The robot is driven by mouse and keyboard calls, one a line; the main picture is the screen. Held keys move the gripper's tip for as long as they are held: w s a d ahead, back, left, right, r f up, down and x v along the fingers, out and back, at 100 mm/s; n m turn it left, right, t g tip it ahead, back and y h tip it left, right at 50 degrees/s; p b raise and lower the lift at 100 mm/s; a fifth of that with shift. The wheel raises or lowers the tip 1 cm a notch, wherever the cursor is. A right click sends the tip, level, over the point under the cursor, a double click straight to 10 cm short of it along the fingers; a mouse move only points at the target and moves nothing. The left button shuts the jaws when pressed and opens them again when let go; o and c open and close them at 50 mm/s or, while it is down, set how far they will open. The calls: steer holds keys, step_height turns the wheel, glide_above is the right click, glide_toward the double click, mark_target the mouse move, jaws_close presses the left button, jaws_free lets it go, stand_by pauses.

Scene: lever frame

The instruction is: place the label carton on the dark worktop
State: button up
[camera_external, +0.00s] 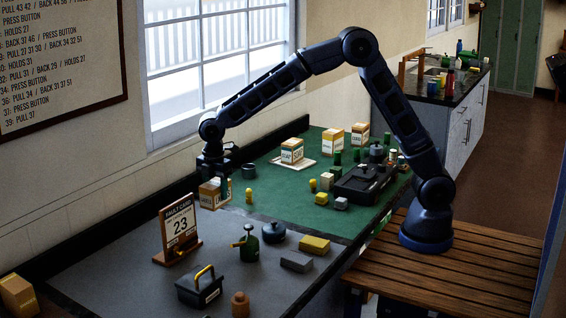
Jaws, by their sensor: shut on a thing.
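The carton is upright near the edge where the green surface meets the dark worktop (130,245). I cannot tell whether its base touches the surface. The gripper hides the carton's top.
The green surface (282,203) holds more cartons (333,138).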

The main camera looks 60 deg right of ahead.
step_height(320, 180, down, 11)
steer(key=shift+r, duration=0.2)
stand_by(0.3)
steer(key=shift+f, duration=0.1)
steer(key=o, duration=1.1)
steer(key=shift+c, duration=0.2)
